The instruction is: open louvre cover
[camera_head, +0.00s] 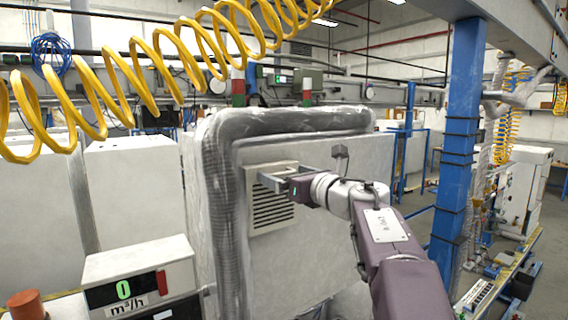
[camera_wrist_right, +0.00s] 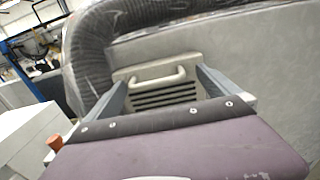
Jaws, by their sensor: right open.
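The louvre cover (camera_head: 273,215) is a pale panel with dark horizontal slats on the front of a large grey-white cabinet. It looks closed against the cabinet. It also shows in the right wrist view (camera_wrist_right: 165,99), with a pale bar handle (camera_wrist_right: 157,77) across its upper part. My right gripper (camera_head: 269,178) is in front of the cover's upper part. Its two fingers are spread, one on each side of the handle in the wrist view, with a gap to it. My left gripper is not in view.
A thick ribbed hose (camera_head: 226,205) runs up the cabinet left of the cover and along its top. A meter box (camera_head: 140,275) stands at the lower left. A yellow coiled hose (camera_head: 150,65) hangs across the top. A blue post (camera_head: 456,160) stands to the right.

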